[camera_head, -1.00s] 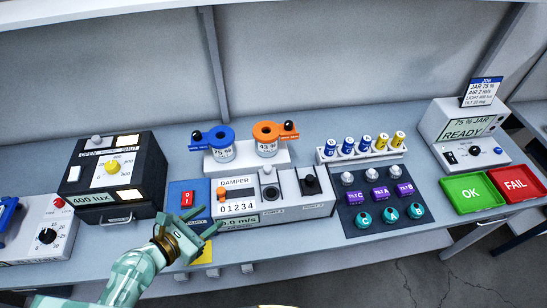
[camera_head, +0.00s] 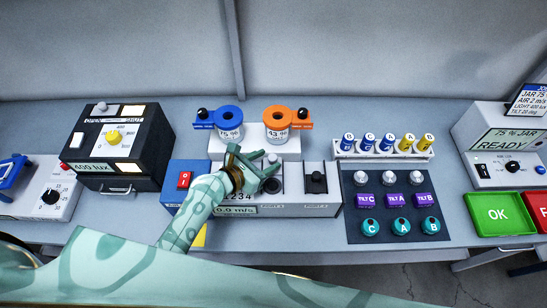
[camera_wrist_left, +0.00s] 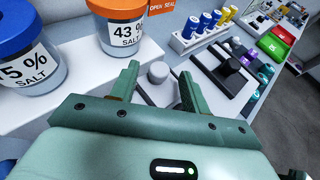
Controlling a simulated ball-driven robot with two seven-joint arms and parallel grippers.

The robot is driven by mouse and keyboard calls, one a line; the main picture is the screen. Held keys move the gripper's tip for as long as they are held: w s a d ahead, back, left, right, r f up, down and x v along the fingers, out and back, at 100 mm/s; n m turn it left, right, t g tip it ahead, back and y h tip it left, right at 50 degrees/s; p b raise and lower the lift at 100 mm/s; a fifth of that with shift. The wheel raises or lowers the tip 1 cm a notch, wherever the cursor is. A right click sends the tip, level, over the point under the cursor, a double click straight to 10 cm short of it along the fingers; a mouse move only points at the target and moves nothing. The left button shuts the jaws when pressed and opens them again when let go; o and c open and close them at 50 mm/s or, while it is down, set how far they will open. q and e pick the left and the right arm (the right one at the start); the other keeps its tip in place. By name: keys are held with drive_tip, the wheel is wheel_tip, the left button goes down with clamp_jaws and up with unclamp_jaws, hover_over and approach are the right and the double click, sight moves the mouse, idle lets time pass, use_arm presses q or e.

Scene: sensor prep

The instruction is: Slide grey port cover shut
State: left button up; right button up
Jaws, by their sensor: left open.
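The grey port cover's round grey knob (camera_head: 272,158) stands on the white damper unit (camera_head: 308,205), behind a dark round port hole. In the left wrist view the grey knob (camera_wrist_left: 157,72) shows between the two fingers, with a gap to them. My left gripper (camera_head: 268,171) is open over this part of the unit, its fingers around the knob's place. The gripper and wrist hide part of the port and most of the unit's left half. My right gripper is in neither view.
A black-knobbed cover (camera_head: 316,179) sits close to the right of the grey one. The blue jar (camera_head: 229,124) and orange jar (camera_head: 277,126) stand on a white riser just behind. A red switch (camera_head: 184,180) is to the left.

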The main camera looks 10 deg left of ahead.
sight(271, 158)
use_arm(q)
drive_tip(key=shift+x, duration=1.25)
drive_tip(key=shift+w+d+f+b, duration=0.2)
drive_tip(key=shift+w+d+b, duration=0.05)
drive_tip(key=shift+w+b, duration=0.15)
drive_tip(key=shift+c, duration=0.4)
